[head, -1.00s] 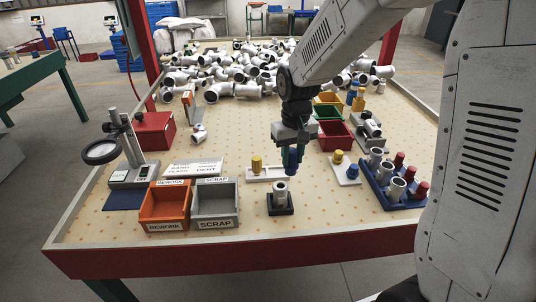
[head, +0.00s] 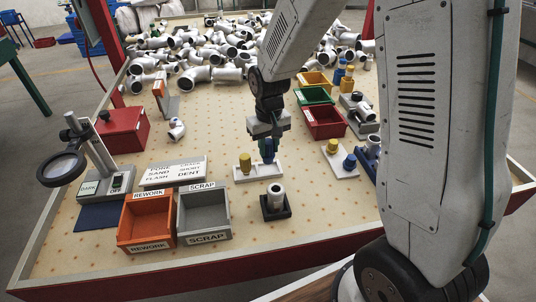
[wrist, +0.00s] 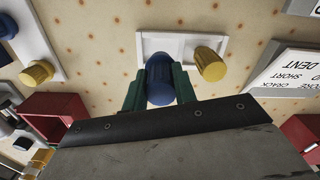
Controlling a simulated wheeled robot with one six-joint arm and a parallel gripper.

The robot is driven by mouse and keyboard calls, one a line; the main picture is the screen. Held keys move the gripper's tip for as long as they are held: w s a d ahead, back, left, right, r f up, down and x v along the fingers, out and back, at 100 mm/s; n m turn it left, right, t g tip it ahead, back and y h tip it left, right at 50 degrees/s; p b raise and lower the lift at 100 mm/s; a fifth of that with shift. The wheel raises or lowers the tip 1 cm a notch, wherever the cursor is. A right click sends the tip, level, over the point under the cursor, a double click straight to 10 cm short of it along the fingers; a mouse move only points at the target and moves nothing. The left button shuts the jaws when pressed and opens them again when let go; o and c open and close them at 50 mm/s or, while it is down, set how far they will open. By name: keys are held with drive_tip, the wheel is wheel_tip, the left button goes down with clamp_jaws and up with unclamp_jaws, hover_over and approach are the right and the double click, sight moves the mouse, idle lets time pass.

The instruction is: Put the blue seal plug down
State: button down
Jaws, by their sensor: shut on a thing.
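My gripper (head: 267,147) is shut on the blue seal plug (head: 269,152). In the wrist view the plug (wrist: 160,80) sits upright between the two green fingers (wrist: 160,92). It is over or at one end of a small white holder (head: 265,174), beside a yellow plug (head: 245,164) that stands on the holder's left part. The holder (wrist: 150,42) and the yellow plug (wrist: 211,65) also show in the wrist view. I cannot tell whether the blue plug's lower end touches the holder.
A dark stand with a pipe fitting (head: 276,196) is just in front. Orange (head: 146,223) and grey (head: 203,215) bins stand front left; a red bin (head: 324,122) stands behind right.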

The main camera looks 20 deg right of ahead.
sight(269, 155)
drive_tip(key=shift+f, duration=1.65)
drive_tip(key=shift+f, duration=0.15)
drive_tip(key=c, duration=1.1)
unclamp_jaws()
wheel_tip(269, 155, up, 12)
drive_tip(key=shift+s+r, duration=0.1)
drive_tip(key=shift+r, duration=0.15)
drive_tip(key=shift+m+t, duration=0.4)
drive_tip(key=shift+t, duration=0.2)
drive_tip(key=s+d+r, duration=0.1)
drive_tip(key=s+r, duration=0.3)
drive_tip(key=s, duration=0.5)
drive_tip(key=s+d+r, duration=0.1)
drive_tip(key=s+r, duration=0.3)
drive_tip(key=s, duration=0.5)
drive_tip(key=s+d+r, duration=0.1)
drive_tip(key=s+r, duration=0.3)
drive_tip(key=s, duration=0.4)
drive_tip(key=shift+s+r, duration=0.15)
drive_tip(key=shift+s, duration=0.25)
